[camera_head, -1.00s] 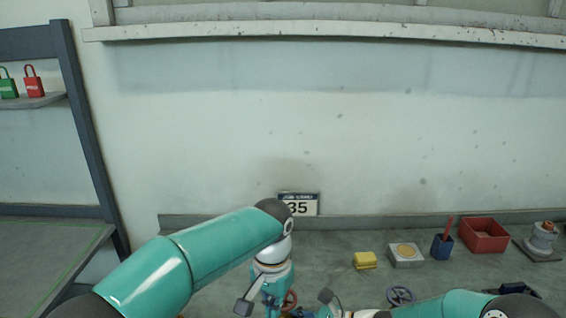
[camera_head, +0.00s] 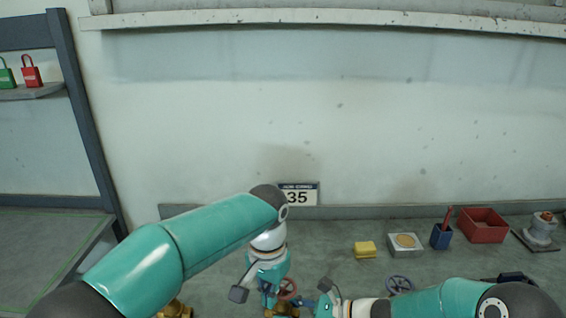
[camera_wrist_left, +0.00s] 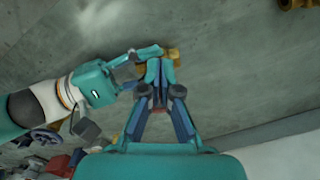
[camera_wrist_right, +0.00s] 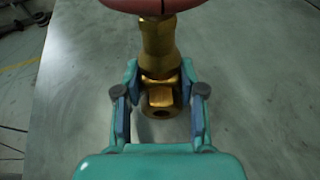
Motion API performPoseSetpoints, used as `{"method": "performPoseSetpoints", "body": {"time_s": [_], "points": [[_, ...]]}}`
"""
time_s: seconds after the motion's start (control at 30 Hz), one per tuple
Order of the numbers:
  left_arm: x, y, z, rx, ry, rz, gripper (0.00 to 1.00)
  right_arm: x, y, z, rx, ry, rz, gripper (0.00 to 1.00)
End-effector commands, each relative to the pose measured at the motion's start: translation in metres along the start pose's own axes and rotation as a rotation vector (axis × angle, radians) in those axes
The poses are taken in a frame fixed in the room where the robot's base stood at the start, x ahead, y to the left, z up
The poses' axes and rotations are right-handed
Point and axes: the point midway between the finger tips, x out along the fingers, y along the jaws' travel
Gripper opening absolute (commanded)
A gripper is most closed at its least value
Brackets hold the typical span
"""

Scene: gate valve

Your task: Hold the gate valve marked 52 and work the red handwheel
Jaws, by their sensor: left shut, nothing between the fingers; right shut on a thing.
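The brass gate valve (camera_head: 284,309) is low in the head view, with its red handwheel (camera_head: 287,289) above it. In the right wrist view, the brass body (camera_wrist_right: 158,42) stands below the red handwheel (camera_wrist_right: 155,6). My right gripper (camera_wrist_right: 160,78) is shut on the brass body, one finger on each side. My left gripper (camera_head: 270,298) is shut and empty, close beside the handwheel. In the left wrist view its fingertips (camera_wrist_left: 159,75) meet in front of a bit of brass (camera_wrist_left: 174,54); the wheel is not clear there. No mark 52 is readable.
A sign reading 35 (camera_head: 298,194) is at the wall. A second brass fitting (camera_head: 175,310) is at lower left. A dark handwheel (camera_head: 400,284), yellow block (camera_head: 365,249), blue cup (camera_head: 441,237) and red bin (camera_head: 483,224) are at right.

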Motion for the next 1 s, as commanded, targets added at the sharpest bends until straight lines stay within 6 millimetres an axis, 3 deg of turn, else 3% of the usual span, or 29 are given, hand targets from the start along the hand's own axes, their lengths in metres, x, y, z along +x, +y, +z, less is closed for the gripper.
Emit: {"method": "performPoseSetpoints", "body": {"time_s": [0.4, 0.83, 0.87, 1.0], "points": [[-0.047, 0.000, 0.000, 0.000, 0.002, 0.001, 0.00, 0.000, -0.001, -0.001, 0.002, 0.001, -0.002, 0.20], [-0.052, 0.000, 0.000, 0.001, 0.000, 0.001, 0.00, 0.000, -0.001, 0.000, 0.001, 0.001, -0.003, 0.20], [-0.052, 0.000, 0.000, 0.001, 0.000, 0.001, 0.00, 0.000, -0.001, 0.000, 0.001, 0.001, -0.003, 0.43], [-0.052, 0.000, 0.000, 0.000, 0.000, 0.001, 0.00, 0.000, -0.001, 0.000, 0.001, 0.001, -0.003, 0.66]]}}
